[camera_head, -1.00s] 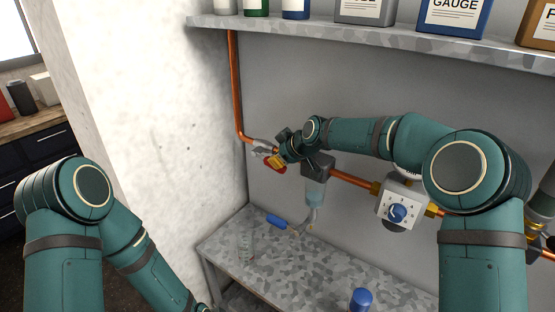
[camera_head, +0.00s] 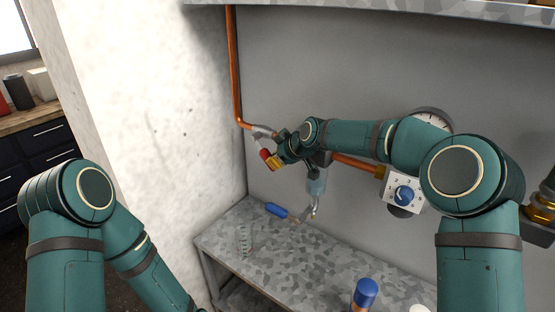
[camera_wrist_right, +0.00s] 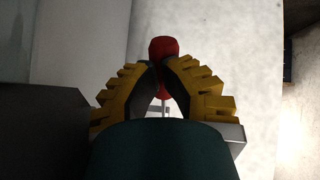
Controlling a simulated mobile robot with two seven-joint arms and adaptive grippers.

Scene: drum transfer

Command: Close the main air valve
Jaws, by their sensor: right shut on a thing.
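The main air valve's red handle (camera_head: 265,154) is below a metal fitting (camera_head: 262,131) on the copper pipe at the back left. My right gripper (camera_head: 273,161), with yellow fingers, is at the handle, and my wrist partly hides the valve. In the right wrist view the fingers (camera_wrist_right: 161,75) close in on both sides of the red handle (camera_wrist_right: 163,47), whose end sticks out beyond the fingertips. A thin metal stem shows between the fingers. My left gripper is out of view; only its arm shows at the lower left.
A white regulator with a blue knob (camera_head: 404,195) and a gauge (camera_head: 432,119) are on the right, partly behind my right arm. A blue-handled tool (camera_head: 277,210) and a small coil (camera_head: 244,240) lie on the speckled bench (camera_head: 290,265). A pale wall (camera_head: 160,110) stands left.

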